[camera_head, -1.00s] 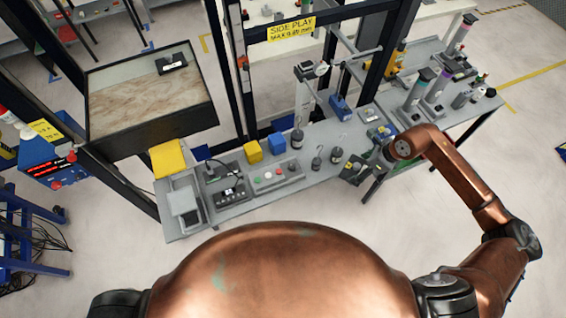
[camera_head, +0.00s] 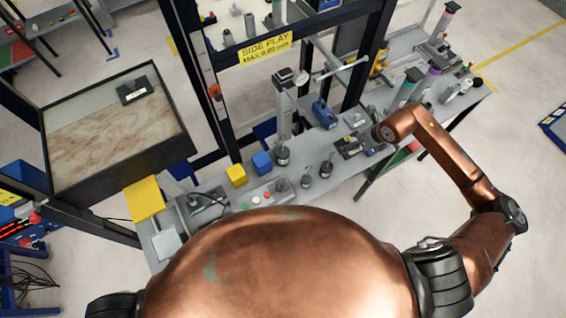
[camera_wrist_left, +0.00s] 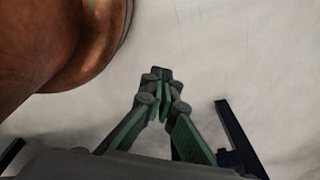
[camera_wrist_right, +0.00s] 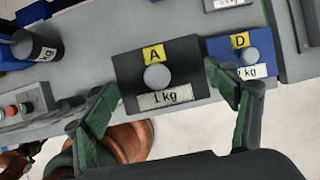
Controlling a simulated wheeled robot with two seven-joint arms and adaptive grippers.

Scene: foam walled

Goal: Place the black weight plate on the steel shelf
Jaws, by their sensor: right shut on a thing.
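The black weight plate (camera_wrist_right: 185,82), marked A and 1 kg, is between the fingers of my right gripper (camera_wrist_right: 165,95). The gripper is shut on it. In the head view the plate (camera_head: 351,147) is dark and small beside my right wrist, over the grey bench's front part. Whether it touches the surface cannot be told. I cannot single out the steel shelf with certainty; a grey metal bench top (camera_head: 218,178) shows under the frame. My left gripper (camera_wrist_left: 162,78) is shut and empty above bare floor in the left wrist view; my body hides it in the head view.
A blue block marked D (camera_wrist_right: 240,52) lies right beside the plate in the right wrist view. Several dark hooked weights (camera_head: 326,168), a blue block (camera_head: 262,163) and a yellow block (camera_head: 237,175) stand on the bench. A dark frame post (camera_head: 214,92) rises at its back.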

